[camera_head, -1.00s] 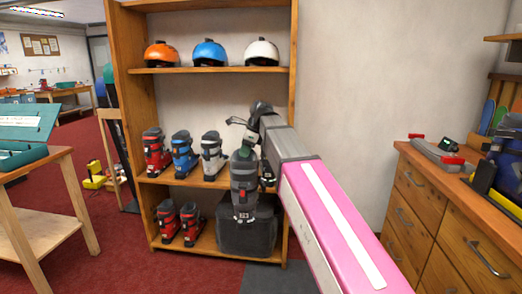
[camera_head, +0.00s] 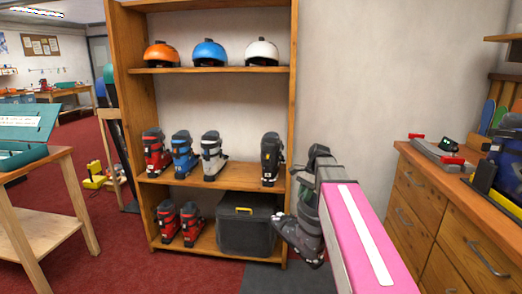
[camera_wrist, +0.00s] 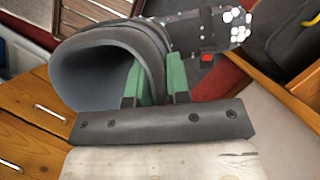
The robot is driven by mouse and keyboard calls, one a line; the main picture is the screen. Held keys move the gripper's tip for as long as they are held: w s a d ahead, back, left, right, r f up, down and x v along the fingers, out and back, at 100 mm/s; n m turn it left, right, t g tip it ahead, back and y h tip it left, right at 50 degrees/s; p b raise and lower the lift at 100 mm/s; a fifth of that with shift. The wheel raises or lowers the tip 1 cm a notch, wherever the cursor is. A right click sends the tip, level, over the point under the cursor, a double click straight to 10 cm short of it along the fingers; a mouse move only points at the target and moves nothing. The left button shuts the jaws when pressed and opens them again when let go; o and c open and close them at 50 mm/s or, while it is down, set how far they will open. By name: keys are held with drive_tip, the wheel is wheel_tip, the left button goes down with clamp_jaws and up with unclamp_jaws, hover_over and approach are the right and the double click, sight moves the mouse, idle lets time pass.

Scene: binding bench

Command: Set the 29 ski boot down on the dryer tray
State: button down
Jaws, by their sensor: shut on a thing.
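My gripper (camera_wrist: 155,85) is shut on the cuff of a dark grey ski boot (camera_head: 303,230), with its green fingers gripping the cuff wall in the wrist view. In the head view the boot hangs tilted at the right of the shelf, clear of it, with its sole toward the lower left. The boot's open top (camera_wrist: 95,75) faces the wrist camera's left side. Any number on the boot is not readable now. I cannot make out a dryer tray for certain in these frames.
A wooden shelf (camera_head: 222,70) holds helmets, several boots including a black boot (camera_head: 271,160), and a black case (camera_head: 246,222). A drawer bench (camera_head: 440,215) stands at the right with a grey device with red ends (camera_head: 436,152) on top. A grey mat (camera_head: 268,278) lies on the floor.

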drive_tip(key=shift+s+d+r, duration=0.45)
drive_tip(key=shift+d+r, duration=0.35)
drive_tip(key=shift+s, duration=0.1)
